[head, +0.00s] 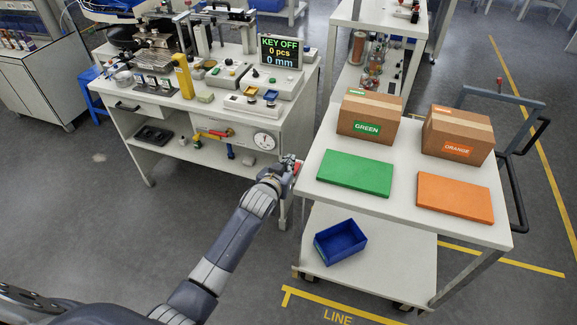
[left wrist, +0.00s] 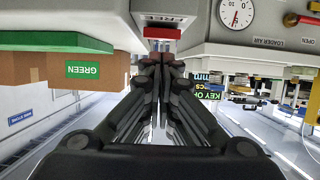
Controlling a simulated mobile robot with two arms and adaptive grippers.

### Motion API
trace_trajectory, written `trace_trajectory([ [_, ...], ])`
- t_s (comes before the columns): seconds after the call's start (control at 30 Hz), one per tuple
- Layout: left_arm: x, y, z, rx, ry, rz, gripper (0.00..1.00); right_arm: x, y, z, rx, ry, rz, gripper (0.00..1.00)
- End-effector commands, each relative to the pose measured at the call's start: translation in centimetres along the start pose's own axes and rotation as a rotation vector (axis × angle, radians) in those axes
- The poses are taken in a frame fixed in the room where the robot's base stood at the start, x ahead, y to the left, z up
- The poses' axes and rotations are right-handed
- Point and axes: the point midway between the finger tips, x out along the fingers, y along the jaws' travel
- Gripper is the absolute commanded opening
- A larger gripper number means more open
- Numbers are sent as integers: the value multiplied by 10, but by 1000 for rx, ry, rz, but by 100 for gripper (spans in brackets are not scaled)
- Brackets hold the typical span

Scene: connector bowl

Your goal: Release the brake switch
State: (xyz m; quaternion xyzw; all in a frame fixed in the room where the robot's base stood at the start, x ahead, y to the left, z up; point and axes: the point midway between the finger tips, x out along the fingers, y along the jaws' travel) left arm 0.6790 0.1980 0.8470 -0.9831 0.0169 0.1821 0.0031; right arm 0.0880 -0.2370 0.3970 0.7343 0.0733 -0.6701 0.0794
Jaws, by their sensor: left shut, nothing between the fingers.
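In the head view my left gripper (head: 288,162) is at the left edge of the cart, in the gap beside the workbench. A bit of red (head: 297,168) shows by its fingertips. My right gripper is not in view.
The white cart (head: 330,202) carries a green mat (head: 355,173), an orange mat (head: 455,197), and two cardboard boxes (head: 368,115) (head: 458,133). A blue bin (head: 341,242) sits on its lower shelf. The workbench (head: 215,112) has a display (head: 281,51) reading KEY OFF.

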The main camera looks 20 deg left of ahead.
Motion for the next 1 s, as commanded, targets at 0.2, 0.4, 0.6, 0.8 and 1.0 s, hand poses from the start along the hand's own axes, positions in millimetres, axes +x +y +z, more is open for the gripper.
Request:
trace_trajectory([
  [0.2,1,0,8,-1,-1,0,0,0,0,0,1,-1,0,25],
  [0.4,1,0,8,-1,-1,0,0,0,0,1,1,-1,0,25],
  [0.6,2,0,24,-2,14,1,0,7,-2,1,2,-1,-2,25],
  [0.8,1,0,20,0,11,1,0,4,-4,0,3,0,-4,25],
  [1.0,-1,0,14,-1,11,0,0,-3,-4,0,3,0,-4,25],
])
